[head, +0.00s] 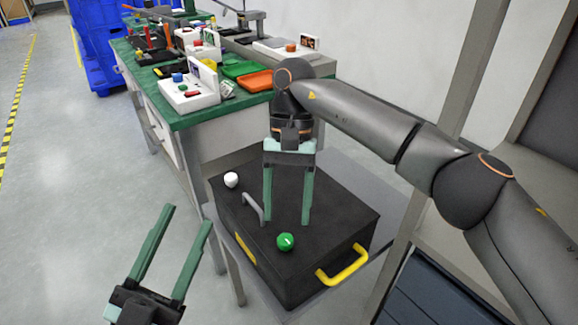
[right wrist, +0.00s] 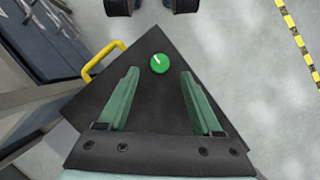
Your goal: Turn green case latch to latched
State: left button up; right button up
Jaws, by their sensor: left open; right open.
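The green case latch (head: 285,242) is a round green knob with a white mark, on top of a black case (head: 340,215). It also shows in the right wrist view (right wrist: 159,64), beyond and between my fingertips, with its white mark slanting. My right gripper (head: 287,222) is open and empty, pointing down over the case, with its fingers just behind the knob in the head view. I cannot tell its height above the lid. My left gripper (head: 190,215) is open and empty, left of the case over the floor.
The case also carries a white knob (head: 231,180), a grey handle (head: 252,207) and a yellow handle (head: 343,266). It sits on a grey stand (head: 392,200). A green-topped workbench (head: 235,112) with trays and devices stands behind. Open floor lies to the left.

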pick_arm(q)
notch_tip(320, 180, down, 21)
jog(key=w+a+n+g+y+p, duration=0.1)
jog(key=w+n+g+y+p, duration=0.1)
jog(key=n+g+y, duration=0.3)
jog(key=g+y+p, duration=0.1)
jog(key=g, duration=0.1)
jog(key=shift+w+a+n+g+y+p, duration=0.2)
jog(key=shift+n+g+y+p, duration=0.1)
jog(key=shift+g, duration=0.1)
pick_arm(e)
jog(key=v, duration=0.8)
pick_arm(q)
jog(key=shift+r, duration=0.15)
